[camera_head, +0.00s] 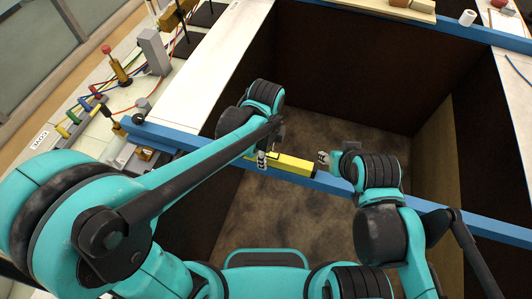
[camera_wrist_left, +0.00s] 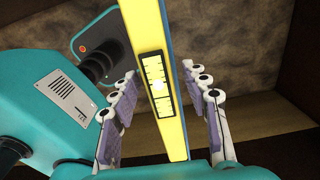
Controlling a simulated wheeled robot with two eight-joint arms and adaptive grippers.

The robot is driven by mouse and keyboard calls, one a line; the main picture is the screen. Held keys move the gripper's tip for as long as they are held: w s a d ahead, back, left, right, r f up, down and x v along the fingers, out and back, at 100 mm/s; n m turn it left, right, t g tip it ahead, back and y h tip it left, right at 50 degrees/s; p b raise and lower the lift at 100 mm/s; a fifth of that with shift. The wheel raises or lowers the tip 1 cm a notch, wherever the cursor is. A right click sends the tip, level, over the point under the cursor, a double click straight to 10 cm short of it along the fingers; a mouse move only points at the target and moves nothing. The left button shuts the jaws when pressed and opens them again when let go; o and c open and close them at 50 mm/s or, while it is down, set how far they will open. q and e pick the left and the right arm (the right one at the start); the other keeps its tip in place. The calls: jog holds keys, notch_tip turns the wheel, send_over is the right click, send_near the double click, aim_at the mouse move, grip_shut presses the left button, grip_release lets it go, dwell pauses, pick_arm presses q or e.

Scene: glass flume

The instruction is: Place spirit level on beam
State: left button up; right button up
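The yellow spirit level (camera_head: 292,164) lies lengthwise along the blue beam (camera_head: 338,183) in the head view, near the beam's middle. In the left wrist view, the spirit level (camera_wrist_left: 158,85) shows its vial window, with blue beam edges behind it. My left gripper (camera_head: 262,159) is at the level's left part. Its fingers (camera_wrist_left: 162,112) stand open on either side of the level, with a gap on both sides. My right gripper (camera_head: 324,158) is beside the level's right end. Its fingers are too small to judge.
The beam spans a deep, dark-walled pit with a brown floor (camera_head: 285,215). A left bench (camera_head: 205,85) holds cables, a grey block (camera_head: 153,52) and other equipment. A second blue beam (camera_head: 375,22) crosses the far side, with a white cup-like object (camera_head: 467,18) beyond.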

pick_arm(q)
jog(key=shift+r, duration=0.25)
notch_tip(320, 180, up, 12)
jog(key=p, duration=0.3)
jog(key=s+a+f+n+t, duration=0.1)
jog(key=s+a+n+t, duration=0.1)
jog(key=a+n, duration=0.7)
jog(key=s+a+f+n+t, duration=0.1)
jog(key=s+a+n+t, duration=0.2)
jog(key=a+n, duration=0.6)
jog(key=n+t, duration=0.2)
jog(key=n, duration=0.1)
jog(key=shift+n, duration=0.3)
jog(key=shift+s+d, duration=0.1)
jog(key=shift+s, duration=0.05)
